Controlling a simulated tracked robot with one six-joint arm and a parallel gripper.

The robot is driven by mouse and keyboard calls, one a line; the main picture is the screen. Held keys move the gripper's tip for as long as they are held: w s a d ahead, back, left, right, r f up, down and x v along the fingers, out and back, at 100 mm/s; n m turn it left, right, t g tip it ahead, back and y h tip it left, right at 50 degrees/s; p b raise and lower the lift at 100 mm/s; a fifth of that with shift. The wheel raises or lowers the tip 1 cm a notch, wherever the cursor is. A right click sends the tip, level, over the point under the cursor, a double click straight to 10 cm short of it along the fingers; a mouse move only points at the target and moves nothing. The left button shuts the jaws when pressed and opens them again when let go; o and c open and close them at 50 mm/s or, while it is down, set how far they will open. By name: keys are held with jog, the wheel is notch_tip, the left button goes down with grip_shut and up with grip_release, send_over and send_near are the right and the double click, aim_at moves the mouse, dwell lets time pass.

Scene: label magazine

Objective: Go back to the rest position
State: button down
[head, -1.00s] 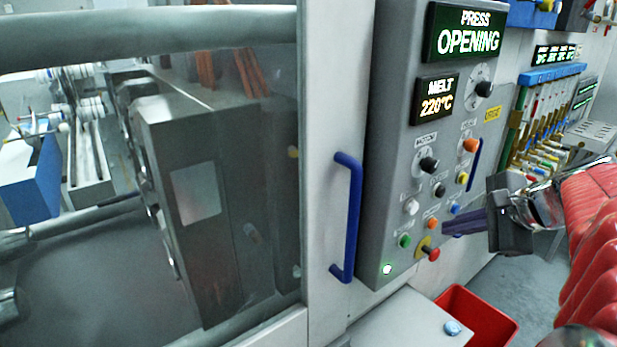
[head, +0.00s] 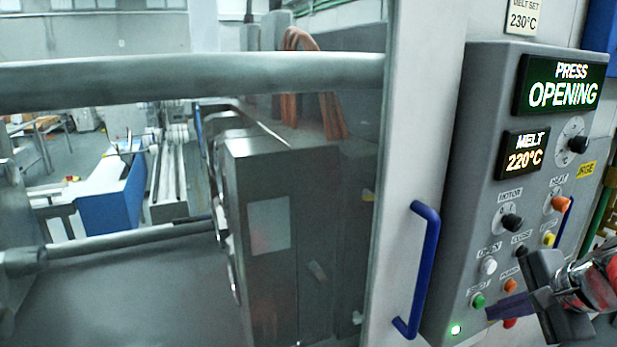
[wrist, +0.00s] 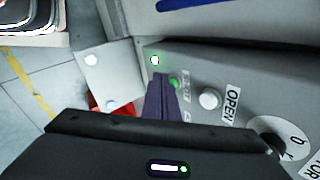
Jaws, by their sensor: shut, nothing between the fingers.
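My gripper (head: 492,312) is at the lower right of the head view, its purple fingers shut and empty. They appear in front of the lower part of the grey control panel (head: 487,190), by the green button (head: 478,300), and partly cover a red button (head: 510,323). In the wrist view the shut fingers (wrist: 160,98) point at the panel's lower edge, beside the green button (wrist: 174,82). I cannot tell whether they touch the panel. The upper display (head: 562,82) reads PRESS OPENING; the lower display (head: 525,151) reads MELT 220°C.
A clear guard door with a blue handle (head: 418,270) stands left of the panel. Behind it are a grey mould block (head: 270,185) and a horizontal bar (head: 180,78). In the wrist view a pale ledge (wrist: 108,75) and part of a red bin (wrist: 97,103) lie beyond the fingers.

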jog(key=s+a+f+n, duration=0.1)
jog(key=s+a+n, duration=0.2)
jog(key=a+n, duration=0.3)
jog(key=s+a+f+n+g+h, duration=0.1)
jog(key=s+a+f+n, duration=0.1)
jog(key=a+n, duration=0.4)
jog(key=s+a+f+n, duration=0.2)
jog(key=s+a+n, duration=0.2)
jog(key=a, duration=0.6)
jog(key=shift+n, duration=0.9)
jog(key=shift+s, duration=0.1)
